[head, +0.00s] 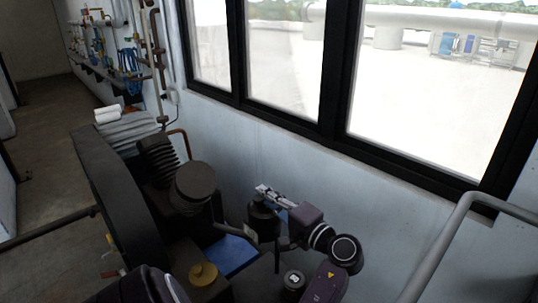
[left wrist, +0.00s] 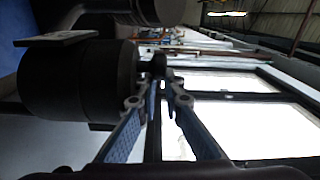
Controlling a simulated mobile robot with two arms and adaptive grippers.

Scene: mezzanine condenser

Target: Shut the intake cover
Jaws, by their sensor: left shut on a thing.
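A dark round canister (head: 262,218) stands below the window wall, with a small pale plate (head: 251,236) at its lower side. The canister (left wrist: 75,82) fills the left of the left wrist view, very close to the fingers. I cannot make out which part is the intake cover. My left gripper (head: 264,190) is at the canister's top. In the left wrist view its blue-padded fingers (left wrist: 166,85) come together on a small dark piece (left wrist: 158,65) beside the canister; its full shape is hidden. My right gripper is not in view.
A dark wheel-like guard (head: 110,190), a ribbed cylinder (head: 157,158) and a round dark head (head: 196,183) crowd the left of the canister. A brass cap (head: 203,274) is in front. A grey handrail (head: 440,240) is at right. Open floor (head: 45,140) lies far left.

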